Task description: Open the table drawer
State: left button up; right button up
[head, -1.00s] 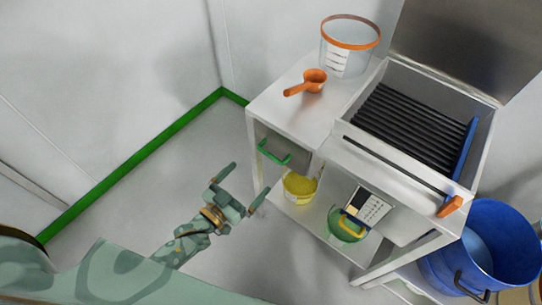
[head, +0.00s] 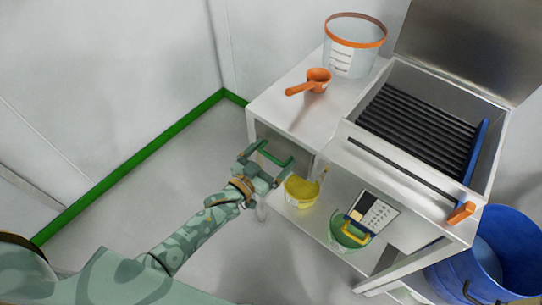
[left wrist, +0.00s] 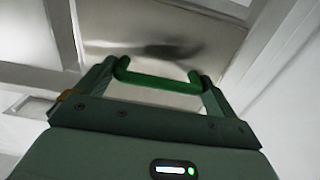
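The drawer (head: 298,155) is in the left end of the metal table, under the tabletop, and looks closed. Its green bar handle (head: 275,157) sticks out from the front. My left gripper (head: 268,158) is at the handle, with its fingers wide apart. In the left wrist view the handle (left wrist: 160,80) spans the gap between the two fingertips, one near each end, with the drawer front (left wrist: 170,50) behind it. I cannot tell whether the fingers touch the handle. My right gripper is in neither view.
An orange scoop (head: 317,80) and a clear orange-rimmed bucket (head: 352,55) stand on the tabletop. A yellow tub (head: 299,190) and a green bowl (head: 345,231) sit on the lower shelf. A blue drum (head: 500,250) stands at right. The floor left of the table is clear.

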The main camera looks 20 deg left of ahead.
pick_arm(q)
jog(key=shift+c, duration=1.2)
jog(key=p+v, duration=0.6)
jog(key=v, duration=1.7)
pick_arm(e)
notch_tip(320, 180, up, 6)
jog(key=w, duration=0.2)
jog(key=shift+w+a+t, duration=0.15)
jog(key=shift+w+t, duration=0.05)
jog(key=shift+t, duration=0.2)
pick_arm(q)
jog(key=shift+s+r, duration=0.1)
jog(key=shift+s, duration=0.05)
jog(key=o, duration=1)
jog(key=shift+o, duration=0.2)
